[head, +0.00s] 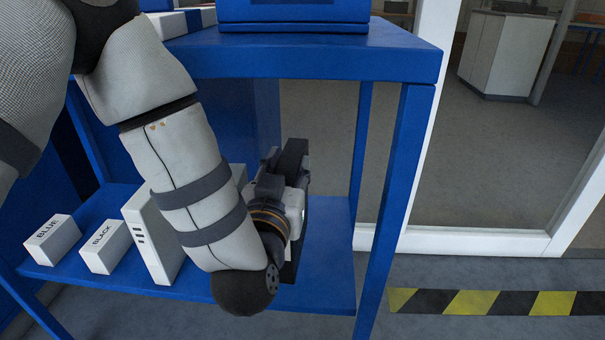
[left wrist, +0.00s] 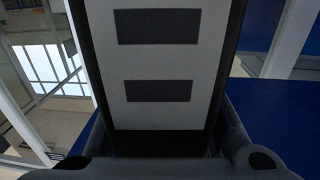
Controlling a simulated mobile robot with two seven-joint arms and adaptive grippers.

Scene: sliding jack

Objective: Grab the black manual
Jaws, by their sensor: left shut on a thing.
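The black manual (left wrist: 165,62) fills the middle of the left wrist view. It has black edges and a white face with two dark rectangles, and it stands between the fingers of my left gripper. In the head view my left gripper (head: 284,178) is over the right part of the blue lower shelf (head: 325,270), shut on the manual. There the gripper and arm hide most of the manual, so I cannot tell whether it touches the shelf. My right gripper is not in view.
On the lower shelf, left of my arm, stand a white box marked BLUE (head: 50,242), a white box marked BLACK (head: 105,247) and a taller white binder-like thing (head: 150,245). The blue tabletop (head: 320,58) lies above, with a blue leg (head: 397,190) at right.

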